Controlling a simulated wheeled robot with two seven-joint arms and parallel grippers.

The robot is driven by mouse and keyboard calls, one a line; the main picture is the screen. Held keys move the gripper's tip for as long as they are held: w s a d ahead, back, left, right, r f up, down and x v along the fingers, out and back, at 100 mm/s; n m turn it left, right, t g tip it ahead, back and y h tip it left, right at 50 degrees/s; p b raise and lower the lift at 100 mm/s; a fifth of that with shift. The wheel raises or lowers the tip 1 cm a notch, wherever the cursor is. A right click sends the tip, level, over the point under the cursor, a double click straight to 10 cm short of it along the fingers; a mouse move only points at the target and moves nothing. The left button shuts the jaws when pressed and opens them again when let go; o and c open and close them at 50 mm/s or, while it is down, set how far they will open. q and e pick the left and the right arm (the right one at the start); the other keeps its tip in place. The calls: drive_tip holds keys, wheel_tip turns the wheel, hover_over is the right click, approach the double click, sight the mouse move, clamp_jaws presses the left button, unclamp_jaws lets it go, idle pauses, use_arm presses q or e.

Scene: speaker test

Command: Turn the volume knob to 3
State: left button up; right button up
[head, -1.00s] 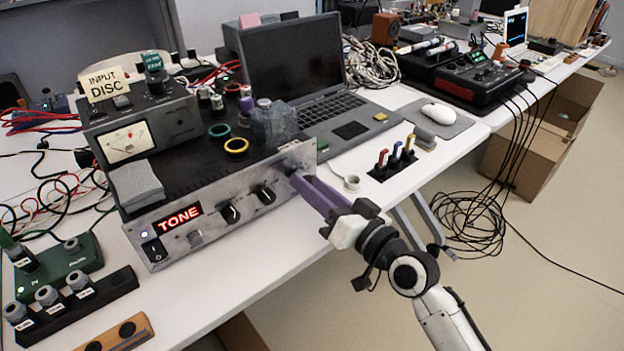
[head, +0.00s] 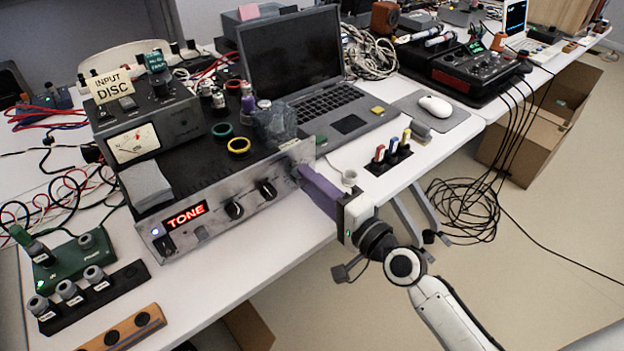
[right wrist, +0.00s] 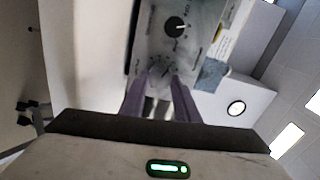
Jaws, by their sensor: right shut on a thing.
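The amplifier's silver front panel (head: 252,207) faces me in the head view, with a lit red TONE display (head: 187,215). Two black knobs with pale pointers, a left one (head: 234,210) and a middle one (head: 268,190), sit right of the display. My right gripper (head: 302,173) reaches the panel's right end with its purple fingers, shut on a knob there that the fingers hide. In the right wrist view, the fingers (right wrist: 163,80) straddle a dial scale (right wrist: 163,66), and another black knob (right wrist: 175,27) shows beyond. I cannot read the dial numbers. My left gripper is not in view.
On the amplifier stand a meter box (head: 155,128) with an INPUT DISC card, coloured rings and a translucent block (head: 272,125). A laptop (head: 345,115) stands behind.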

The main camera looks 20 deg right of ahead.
drive_tip(key=shift+m, duration=1.1)
drive_tip(key=o, duration=1.1)
drive_tip(key=shift+c, duration=0.2)
drive_tip(key=b+v, duration=0.1)
drive_tip(key=v, duration=0.9)
drive_tip(key=shift+s+b, duration=0.15)
drive_tip(key=shift+b, duration=0.25)
drive_tip(key=shift+d, duration=0.1)
